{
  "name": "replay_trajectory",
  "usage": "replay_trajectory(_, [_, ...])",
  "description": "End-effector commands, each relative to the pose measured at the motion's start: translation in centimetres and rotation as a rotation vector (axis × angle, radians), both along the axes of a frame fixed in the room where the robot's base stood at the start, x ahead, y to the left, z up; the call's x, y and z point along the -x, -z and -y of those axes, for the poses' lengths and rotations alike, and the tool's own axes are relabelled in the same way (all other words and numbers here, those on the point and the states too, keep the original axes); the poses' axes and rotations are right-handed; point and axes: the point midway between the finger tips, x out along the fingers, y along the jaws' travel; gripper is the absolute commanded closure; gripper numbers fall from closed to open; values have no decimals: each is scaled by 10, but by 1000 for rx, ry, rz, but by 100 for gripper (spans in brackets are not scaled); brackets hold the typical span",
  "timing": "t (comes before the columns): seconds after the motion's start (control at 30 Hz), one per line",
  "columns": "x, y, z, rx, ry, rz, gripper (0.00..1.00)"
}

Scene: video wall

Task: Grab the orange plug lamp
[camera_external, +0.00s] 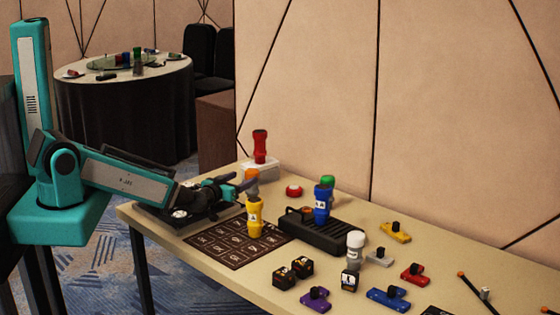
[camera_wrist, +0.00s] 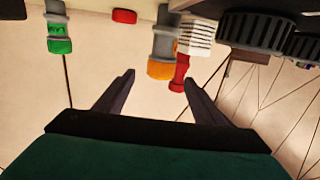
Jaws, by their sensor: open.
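The orange plug lamp (camera_external: 251,174) stands upright near the back of the table, partly hidden by my gripper and the yellow lamp. In the wrist view, which is upside down, the orange plug lamp (camera_wrist: 161,48) has a grey body and an orange head, and sits beyond the fingertips, between their lines. My gripper (camera_external: 246,184) reaches in from the left, low over the table. In the wrist view my gripper (camera_wrist: 158,80) is open with nothing between its fingers.
A yellow lamp (camera_external: 255,216) stands just in front, over the dark grid mat (camera_external: 215,243). A red lamp (camera_external: 260,147) on a white box (camera_external: 261,170) is behind. A blue lamp (camera_external: 321,204) and a green lamp (camera_wrist: 58,30) stand to one side. Several small blocks occupy the right front.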

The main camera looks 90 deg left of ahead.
Motion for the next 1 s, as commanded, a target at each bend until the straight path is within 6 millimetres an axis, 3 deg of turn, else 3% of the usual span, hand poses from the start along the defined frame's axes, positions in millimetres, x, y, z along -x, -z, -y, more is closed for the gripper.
replay_trajectory(1.0, [-22, 5, -33, -1, -3, -1, 37])
